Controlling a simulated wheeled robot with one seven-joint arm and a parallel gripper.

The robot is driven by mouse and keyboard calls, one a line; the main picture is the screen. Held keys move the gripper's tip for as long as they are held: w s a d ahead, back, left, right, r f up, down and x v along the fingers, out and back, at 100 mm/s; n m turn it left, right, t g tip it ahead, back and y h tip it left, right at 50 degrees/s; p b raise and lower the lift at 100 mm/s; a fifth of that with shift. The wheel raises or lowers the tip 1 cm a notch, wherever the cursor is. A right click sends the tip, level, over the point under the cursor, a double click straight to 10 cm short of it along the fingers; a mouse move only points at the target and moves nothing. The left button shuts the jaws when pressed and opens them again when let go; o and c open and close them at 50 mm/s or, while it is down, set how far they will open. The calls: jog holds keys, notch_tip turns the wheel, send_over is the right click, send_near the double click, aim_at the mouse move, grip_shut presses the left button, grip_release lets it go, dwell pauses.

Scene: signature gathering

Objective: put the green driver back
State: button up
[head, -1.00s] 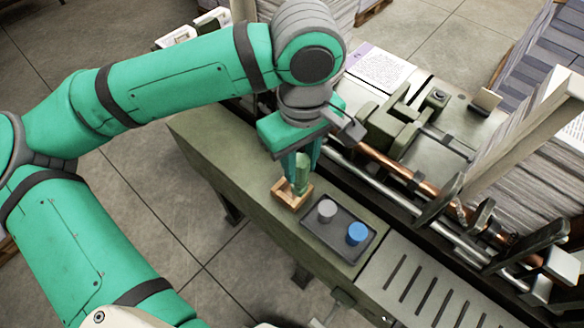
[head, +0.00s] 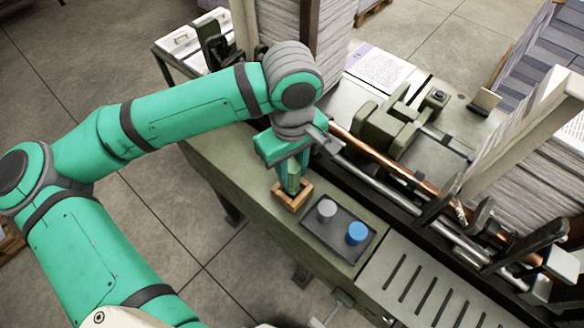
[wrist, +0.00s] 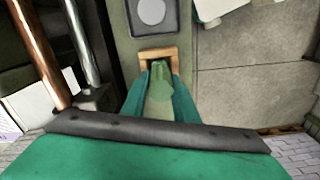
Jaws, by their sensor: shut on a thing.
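The green driver (head: 293,183) is upright in my gripper (head: 293,178), its lower end at the opening of a small wooden holder (head: 304,200) on the machine's edge. In the wrist view the green driver (wrist: 160,88) sits between the two green fingers of my gripper (wrist: 160,80), with the wooden holder (wrist: 172,53) just beyond it. My gripper is shut on the driver. The driver's lower tip is hidden, so how deep it is cannot be told.
A dark tray (head: 333,244) with a grey knob (head: 327,209) and a blue knob (head: 357,233) lies just right of the holder. A copper rod (head: 365,153) and steel bars run behind. Paper stacks (head: 530,170) stand at right.

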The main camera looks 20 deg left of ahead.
jog(key=shift+f, duration=0.15)
jog(key=o, duration=1.1)
jog(key=shift+c, duration=0.2)
notch_tip(320, 180, up, 12)
jog(key=shift+w+f, duration=0.1)
jog(key=shift+f, duration=0.1)
jog(key=shift+r, duration=0.4)
